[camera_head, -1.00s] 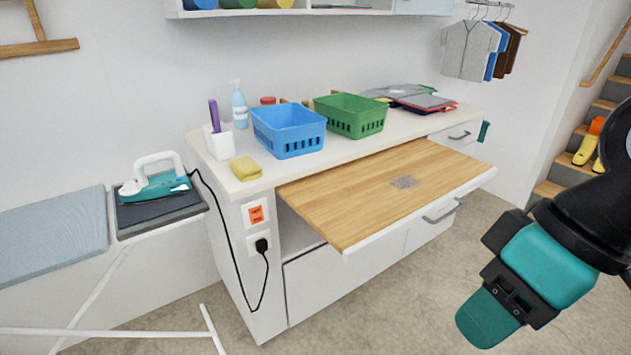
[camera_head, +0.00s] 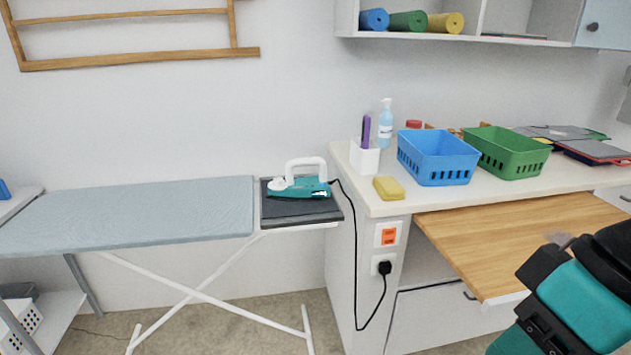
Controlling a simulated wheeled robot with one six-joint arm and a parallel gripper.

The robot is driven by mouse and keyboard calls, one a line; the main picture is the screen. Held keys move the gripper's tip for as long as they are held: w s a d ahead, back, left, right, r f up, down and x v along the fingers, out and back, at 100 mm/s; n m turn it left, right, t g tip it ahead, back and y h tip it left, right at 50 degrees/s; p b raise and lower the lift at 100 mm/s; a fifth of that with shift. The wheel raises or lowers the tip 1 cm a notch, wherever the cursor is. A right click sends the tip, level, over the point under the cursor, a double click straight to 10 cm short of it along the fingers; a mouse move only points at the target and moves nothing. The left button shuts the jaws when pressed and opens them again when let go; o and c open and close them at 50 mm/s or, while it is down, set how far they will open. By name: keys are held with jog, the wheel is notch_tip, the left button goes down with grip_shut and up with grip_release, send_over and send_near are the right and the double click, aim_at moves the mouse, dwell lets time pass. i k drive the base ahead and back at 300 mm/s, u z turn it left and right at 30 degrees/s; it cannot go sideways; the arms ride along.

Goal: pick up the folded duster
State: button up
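The folded duster (camera_head: 388,188) is a small yellow folded cloth. It lies on the white countertop (camera_head: 420,202) near its left front corner, in front of the white holder and left of the blue basket.
A pull-out wooden board (camera_head: 520,235) juts from the counter. A blue basket (camera_head: 437,158), green basket (camera_head: 505,152), white holder (camera_head: 364,157) and spray bottle (camera_head: 386,125) stand on top. An ironing board (camera_head: 140,212) with a teal iron (camera_head: 300,187) stands left; its black cord hangs beside the counter.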

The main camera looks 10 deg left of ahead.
aim_at(388, 189)
jog(key=u, duration=0.4)
jog(key=i, duration=1.5)
jog(key=z, duration=0.4)
